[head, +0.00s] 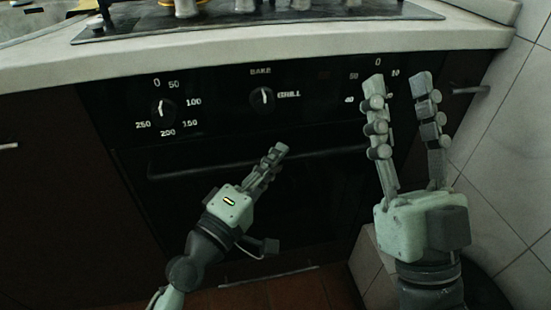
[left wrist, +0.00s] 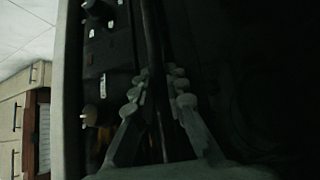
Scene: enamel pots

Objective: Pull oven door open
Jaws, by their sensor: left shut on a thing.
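The black oven door (head: 190,205) is below the control panel in the head view, with a dark bar handle (head: 195,170) across its top. The door looks upright; I cannot tell whether it stands slightly ajar. My left gripper (head: 277,152) is at the middle of the handle, shut on it. In the left wrist view the fingers of my left gripper (left wrist: 160,82) lie on both sides of the dark handle bar (left wrist: 153,45). My right gripper (head: 398,82) is open and empty, its fingers apart and pointing up in front of the panel's right side.
The control panel has a left knob (head: 163,112) and a middle knob (head: 262,97). A pale worktop (head: 300,50) with a hob (head: 230,22) lies above. A tiled wall (head: 510,130) closes off the right. Brown floor tiles (head: 295,292) show below the oven.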

